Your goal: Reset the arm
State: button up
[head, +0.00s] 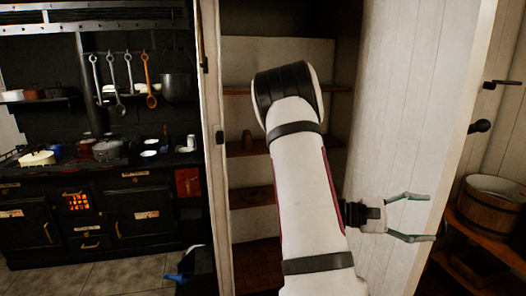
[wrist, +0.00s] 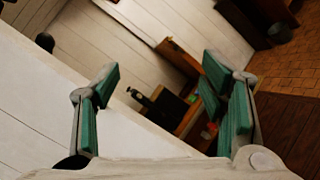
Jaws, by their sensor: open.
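My arm (head: 303,185) stands up in the middle of the head view, bent at a dark joint near the top. My gripper (head: 425,218) sticks out to the right from behind the arm, in front of a white plank door. Its two fingers are spread apart with nothing between them. In the wrist view my gripper (wrist: 165,115) also shows open, with green pads on both sides and an empty gap.
An open cupboard with wooden shelves (head: 250,148) stands behind my arm. The white door (head: 395,120) is close by my gripper. A wooden bucket (head: 491,203) stands on a shelf at right. A black stove (head: 95,205) with pots is at left.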

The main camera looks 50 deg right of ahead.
jog(key=w+a+n+t+y+b, duration=0.1)
jog(key=w+a+t+y, duration=0.1)
jog(key=w+a+t, duration=0.85)
jog(key=w+a+t+y+b, duration=0.1)
jog(key=w+a+t+y, duration=0.45)
jog(key=a, duration=0.95)
jog(key=w+a+r+n+t, duration=0.2)
jog(key=w+a+t, duration=0.1)
jog(key=a, duration=0.6)
jog(key=w+a+r+n+t+y+b, duration=0.1)
jog(key=w+a+r+t, duration=0.1)
jog(key=a, duration=0.8)
jog(key=shift+w+a+r+n+t+b, duration=0.3)
jog(key=shift+w+n+t, duration=0.15)
jog(key=shift+t, duration=0.35)
jog(key=shift+y, duration=0.25)
